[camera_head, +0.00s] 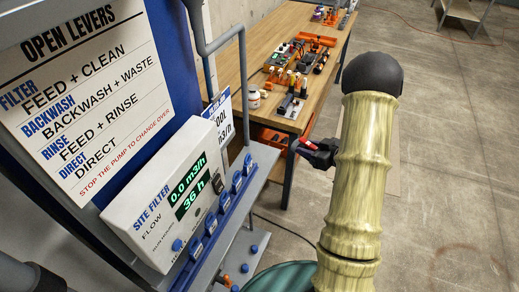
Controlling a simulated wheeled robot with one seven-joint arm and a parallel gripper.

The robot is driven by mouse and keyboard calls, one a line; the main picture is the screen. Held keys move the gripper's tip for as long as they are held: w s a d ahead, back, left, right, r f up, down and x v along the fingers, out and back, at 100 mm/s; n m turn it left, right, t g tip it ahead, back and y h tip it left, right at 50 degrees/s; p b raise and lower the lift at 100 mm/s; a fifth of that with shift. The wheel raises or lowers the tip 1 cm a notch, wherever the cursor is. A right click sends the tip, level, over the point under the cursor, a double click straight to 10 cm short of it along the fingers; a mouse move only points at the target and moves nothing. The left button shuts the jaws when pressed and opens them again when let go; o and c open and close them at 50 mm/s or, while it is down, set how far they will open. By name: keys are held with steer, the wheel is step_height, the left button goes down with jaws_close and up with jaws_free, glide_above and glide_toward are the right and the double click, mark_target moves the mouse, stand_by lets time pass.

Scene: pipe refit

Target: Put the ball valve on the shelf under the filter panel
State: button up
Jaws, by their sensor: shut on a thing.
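My gripper (306,151) is dark and small in the picture, in the middle, at the end of my pale ribbed arm. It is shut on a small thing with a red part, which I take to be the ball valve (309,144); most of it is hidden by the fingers. The gripper is in the air to the right of the filter panel (160,200), clear of it. The panel is a white box with green digits. Below it runs a grey ledge (262,164), which looks like the shelf, with several blue-handled fittings along it.
A long wooden workbench (265,48) with several tools and fittings stands behind, with an orange bin (272,139) under it. A sign (82,85) and a grey pipe (243,95) stand at the left. Concrete floor is open at the right.

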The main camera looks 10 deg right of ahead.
steer(key=w+a+f+p, duration=0.1)
steer(key=w+a, duration=0.2)
steer(key=a, duration=0.1)
steer(key=w+a+f+p, duration=0.1)
steer(key=w+a, duration=0.2)
steer(key=a, duration=0.2)
steer(key=w+a+f+p, duration=0.1)
steer(key=w+a+p, duration=0.1)
steer(key=w+a, duration=0.2)
steer(key=shift+a+f, duration=0.15)
steer(key=shift+a, duration=0.2)
steer(key=shift+w+f, duration=0.1)
steer(key=shift+f, duration=0.05)
steer(key=shift+a, duration=0.15)
steer(key=shift+f, duration=0.1)
step_height(320, 180, down, 3)
steer(key=shift+r+p, duration=0.2)
steer(key=shift+p, duration=0.35)
steer(key=shift+a+f, duration=0.1)
steer(key=shift+f, duration=0.2)
steer(key=shift+f, duration=0.1)
